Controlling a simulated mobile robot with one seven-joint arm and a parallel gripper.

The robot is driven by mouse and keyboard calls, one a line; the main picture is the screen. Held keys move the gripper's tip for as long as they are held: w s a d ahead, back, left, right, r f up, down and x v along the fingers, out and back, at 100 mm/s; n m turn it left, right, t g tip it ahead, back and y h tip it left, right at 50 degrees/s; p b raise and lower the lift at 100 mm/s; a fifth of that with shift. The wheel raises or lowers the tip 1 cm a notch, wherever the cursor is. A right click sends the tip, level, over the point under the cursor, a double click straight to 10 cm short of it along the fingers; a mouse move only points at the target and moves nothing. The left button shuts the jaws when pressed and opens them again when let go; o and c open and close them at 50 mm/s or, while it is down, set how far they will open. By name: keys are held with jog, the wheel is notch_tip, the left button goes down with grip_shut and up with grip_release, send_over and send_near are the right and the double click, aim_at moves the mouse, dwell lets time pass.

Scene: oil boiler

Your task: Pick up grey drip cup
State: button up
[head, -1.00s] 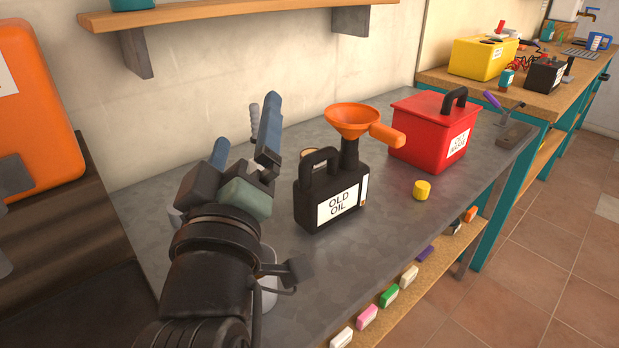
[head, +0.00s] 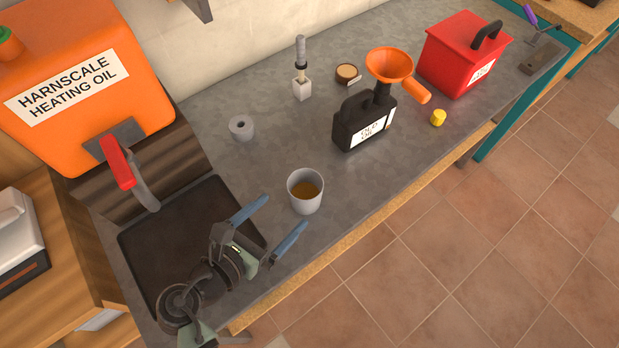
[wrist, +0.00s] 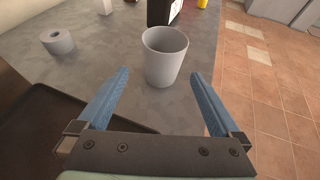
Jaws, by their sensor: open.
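The grey drip cup (head: 304,196) stands upright on the grey metal bench, with some brown liquid inside. In the wrist view the cup (wrist: 165,58) is just beyond the fingertips, roughly centred between the two blue fingers. My gripper (head: 284,214) is open and empty, its fingers pointing toward the cup over the bench beside the dark tray. The wrist view also shows my gripper (wrist: 163,76) with its fingers spread on either side of empty space. The fingers do not appear to touch the cup.
A dark tray (head: 150,240) lies under the tap of the orange heating oil tank (head: 90,80). A grey roll (head: 241,128), a brush (head: 301,75), the black old oil can (head: 350,128) with an orange funnel (head: 388,65), and a red box (head: 460,55) stand farther along the bench.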

aim_at(313, 184)
jog(key=x, duration=0.6)
jog(key=shift+w+d+f+b, duration=0.2)
jog(key=shift+w+b, duration=0.05)
jog(key=shift+b, duration=0.05)
jog(key=shift+d+r+x, duration=0.15)
jog(key=shift+x, duration=1.25)
jog(key=shift+d+r+x, duration=0.1)
jog(key=shift+x, duration=1.25)
jog(key=shift+s, duration=0.1)
jog(key=shift+c, duration=0.2)
jog(key=c, duration=1.3)
jog(key=shift+r, duration=0.1)
notch_tip(313, 184, up, 10)
jog(key=shift+f+p, duration=0.1)
jog(key=shift+p, duration=1)
